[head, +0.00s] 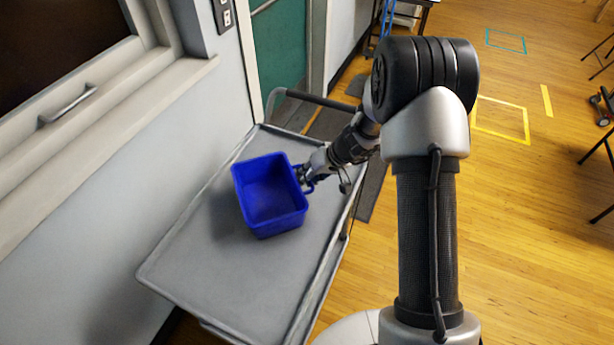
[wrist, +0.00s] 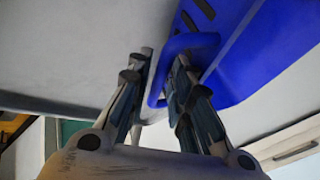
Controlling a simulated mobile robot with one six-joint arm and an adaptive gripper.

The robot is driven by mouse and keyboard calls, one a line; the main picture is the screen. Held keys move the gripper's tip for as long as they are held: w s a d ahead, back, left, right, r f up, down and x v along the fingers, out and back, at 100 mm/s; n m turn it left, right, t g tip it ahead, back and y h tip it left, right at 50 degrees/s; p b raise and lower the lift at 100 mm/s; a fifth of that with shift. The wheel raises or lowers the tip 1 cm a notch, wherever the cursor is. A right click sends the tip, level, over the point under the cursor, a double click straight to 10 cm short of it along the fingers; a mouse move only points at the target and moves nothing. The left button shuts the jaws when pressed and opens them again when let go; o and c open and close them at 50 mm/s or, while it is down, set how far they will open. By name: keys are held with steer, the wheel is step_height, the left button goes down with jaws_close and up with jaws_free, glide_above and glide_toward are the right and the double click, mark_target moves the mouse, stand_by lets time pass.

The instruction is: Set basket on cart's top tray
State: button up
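The blue basket (head: 272,222) is open at the top, looks empty, and appears upright over the far half of the cart's grey top tray (head: 215,275). I cannot tell for sure whether its base touches the tray. My gripper (head: 305,178) is at the basket's right side, where a loop handle sticks out. In the wrist view my gripper (wrist: 162,78) has its two fingers on either side of the blue handle (wrist: 190,41), closed about its bar with little or no gap. The basket (wrist: 245,45) fills the upper right there. The basket's underside is hidden.
A wall with a window ledge (head: 120,125) runs along the cart's left side. The cart's push handle (head: 305,97) is at its far end, near a green door (head: 278,45). The tray's near part is bare. Wooden floor (head: 530,200) lies open to the right.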

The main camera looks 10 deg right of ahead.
steer(key=shift+o, duration=0.6)
steer(key=shift+r, duration=0.1)
steer(key=p+v, duration=0.3)
steer(key=v, duration=0.9)
steer(key=s+a+r+h, duration=0.1)
steer(key=s+a+r, duration=0.1)
steer(key=s+r, duration=0.45)
steer(key=s+a+r, duration=0.3)
steer(key=s+r, duration=0.2)
steer(key=r, duration=0.3)
steer(key=s+d+r+h, duration=0.2)
steer(key=s+r, duration=0.1)
steer(key=s, duration=0.6)
steer(key=s+d+r+m+t+h, duration=0.1)
steer(key=s+r+h, duration=0.1)
steer(key=s, duration=0.7)
steer(key=shift+d+r+h, duration=0.3)
steer(key=shift+d+r, duration=0.1)
steer(key=shift+r, duration=0.35)
